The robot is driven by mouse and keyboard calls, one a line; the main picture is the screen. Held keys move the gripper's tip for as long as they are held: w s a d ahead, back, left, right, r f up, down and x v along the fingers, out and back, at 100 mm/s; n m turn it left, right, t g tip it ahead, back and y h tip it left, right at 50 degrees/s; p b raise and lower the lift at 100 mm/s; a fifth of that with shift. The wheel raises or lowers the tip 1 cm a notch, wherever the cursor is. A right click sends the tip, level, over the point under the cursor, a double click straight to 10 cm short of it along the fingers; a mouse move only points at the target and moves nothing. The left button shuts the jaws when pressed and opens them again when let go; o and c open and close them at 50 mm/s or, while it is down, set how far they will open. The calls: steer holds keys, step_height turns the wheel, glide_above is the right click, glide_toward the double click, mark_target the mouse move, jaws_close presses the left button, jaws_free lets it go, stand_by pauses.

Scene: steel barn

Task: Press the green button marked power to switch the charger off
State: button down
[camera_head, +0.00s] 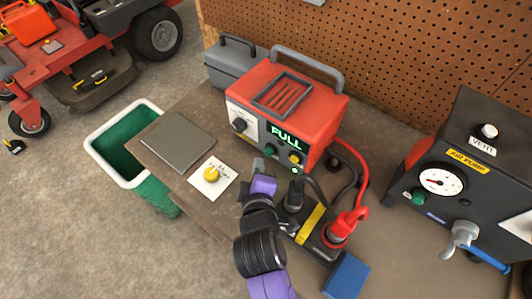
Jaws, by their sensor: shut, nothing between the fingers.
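The red charger (299,101) stands on the workbench with its grey handle on top. Its front display (286,137) reads FULL in green letters. Below the display are a green button (271,149) and a yellow button (295,158). A small lit green spot (295,170) shows lower on the front. The power marking is too small to read. My gripper (258,164) is shut and empty, its tip just below and left of the green button in the picture. I cannot tell whether it touches the charger.
A black battery (319,240) with red and black clamps and cables sits right of my arm. A black air pump (447,165) stands right. A green bin (152,186) stands beside the bench.

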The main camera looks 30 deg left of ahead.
steer(key=shift+w, duration=0.45)
steer(key=shift+w+d+p, duration=0.1)
steer(key=shift+w+p, duration=0.25)
steer(key=shift+w, duration=0.4)
stand_by(0.8)
steer(key=shift+s, duration=1.25)
steer(key=shift+s+a+p, duration=0.2)
steer(key=shift+s, duration=1.3)
steer(key=shift+s+a+p, duration=0.15)
steer(key=shift+s, duration=1.35)
